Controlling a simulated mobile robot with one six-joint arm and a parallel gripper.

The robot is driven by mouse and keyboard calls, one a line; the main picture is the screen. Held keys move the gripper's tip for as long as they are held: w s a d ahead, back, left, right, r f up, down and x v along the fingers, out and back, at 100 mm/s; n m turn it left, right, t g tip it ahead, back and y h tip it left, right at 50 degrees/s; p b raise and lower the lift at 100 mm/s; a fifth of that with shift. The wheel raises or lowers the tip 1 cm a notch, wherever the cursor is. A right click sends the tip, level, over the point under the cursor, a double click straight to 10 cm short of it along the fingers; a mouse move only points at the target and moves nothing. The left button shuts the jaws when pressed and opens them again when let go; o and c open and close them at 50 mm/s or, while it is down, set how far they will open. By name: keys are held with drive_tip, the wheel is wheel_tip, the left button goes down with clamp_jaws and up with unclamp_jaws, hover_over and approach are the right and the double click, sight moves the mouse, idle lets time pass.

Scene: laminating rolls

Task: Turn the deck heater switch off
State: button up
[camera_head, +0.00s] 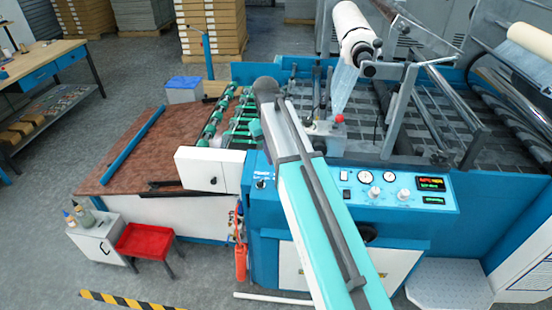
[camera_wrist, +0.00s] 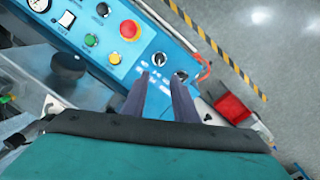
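The blue control panel (camera_wrist: 80,30) fills the upper left of the wrist view. At its right end are two rotary switches: a silver-rimmed one (camera_wrist: 159,59) and a dark one (camera_wrist: 181,75). A lit white rocker switch (camera_wrist: 66,19) sits farther left. I cannot read which is the deck heater switch, nor its setting. My gripper (camera_wrist: 160,80) has two dark fingers apart, pointing at the panel's end with the rotary switches near and between their tips. Nothing shows held. In the head view my arm covers the panel's middle, and one rotary switch (camera_head: 260,184) shows left of it.
A red emergency-stop button (camera_wrist: 129,30), green button (camera_wrist: 91,40) and yellow button (camera_wrist: 114,58) sit close to the rotary switches.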

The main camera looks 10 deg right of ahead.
drive_tip(key=shift+a+r, duration=0.1)
drive_tip(key=shift+r, duration=0.7)
drive_tip(key=shift+s+f, duration=0.1)
drive_tip(key=shift+f, duration=0.05)
